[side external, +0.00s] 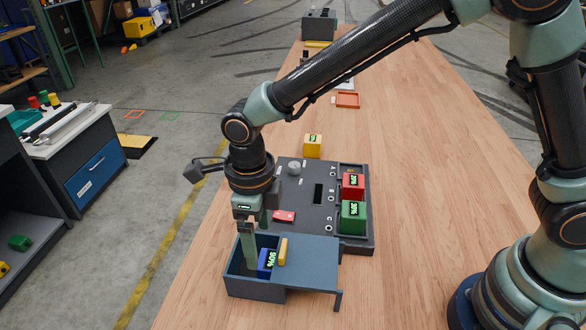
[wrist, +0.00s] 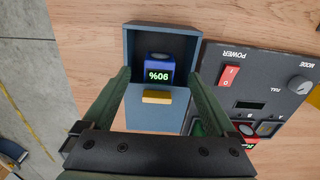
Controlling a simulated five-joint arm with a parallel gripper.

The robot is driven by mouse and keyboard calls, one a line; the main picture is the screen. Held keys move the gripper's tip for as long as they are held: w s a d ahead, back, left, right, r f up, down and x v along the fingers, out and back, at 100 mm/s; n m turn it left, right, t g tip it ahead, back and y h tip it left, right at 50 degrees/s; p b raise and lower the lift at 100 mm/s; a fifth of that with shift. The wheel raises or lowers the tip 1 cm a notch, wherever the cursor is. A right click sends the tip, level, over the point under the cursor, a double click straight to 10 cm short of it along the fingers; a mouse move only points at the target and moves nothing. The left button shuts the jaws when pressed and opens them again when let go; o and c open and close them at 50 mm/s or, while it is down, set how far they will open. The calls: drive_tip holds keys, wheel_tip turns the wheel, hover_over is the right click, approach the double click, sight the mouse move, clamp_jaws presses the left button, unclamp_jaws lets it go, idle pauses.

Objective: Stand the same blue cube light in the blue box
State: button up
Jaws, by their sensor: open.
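The blue cube light (side external: 265,261) sits inside the blue box (side external: 255,290), its display reading 90%. In the wrist view the cube (wrist: 159,67) is in the open end of the box (wrist: 130,43), beside the yellow lid handle (wrist: 156,97). The box's blue lid (side external: 312,249) is slid partly open. My gripper (side external: 250,262) is over the open end of the box. In the wrist view my gripper (wrist: 160,73) is open, its fingers apart on either side of the cube and not touching it. How deep the fingertips are is unclear.
A dark control panel (side external: 310,222) with a red switch (side external: 284,216) adjoins the box. A red cube (side external: 353,186) and a green cube (side external: 353,217) sit in its right side. A yellow cube (side external: 313,146) stands behind it. The wooden table (side external: 420,150) is clear to the right.

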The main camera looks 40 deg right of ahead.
sight(260, 257)
wheel_tip(260, 257, up, 12)
drive_tip(key=d+r+n+t, duration=0.1)
drive_tip(key=d+r+n, duration=0.2)
drive_tip(key=d+n, duration=0.35)
drive_tip(key=d+r+n+t, duration=0.1)
drive_tip(key=d+r+n, duration=0.1)
drive_tip(key=d+n, duration=0.5)
drive_tip(key=s+d+f+n+t, duration=0.1)
drive_tip(key=s+d+n+t, duration=0.2)
drive_tip(key=d+n, duration=1)
drive_tip(key=s, duration=0.2)
drive_tip(key=shift+s+f+t, duration=0.15)
drive_tip(key=shift+s+t, duration=0.15)
drive_tip(key=shift+s, duration=0.1)
drive_tip(key=shift+n, duration=0.25)
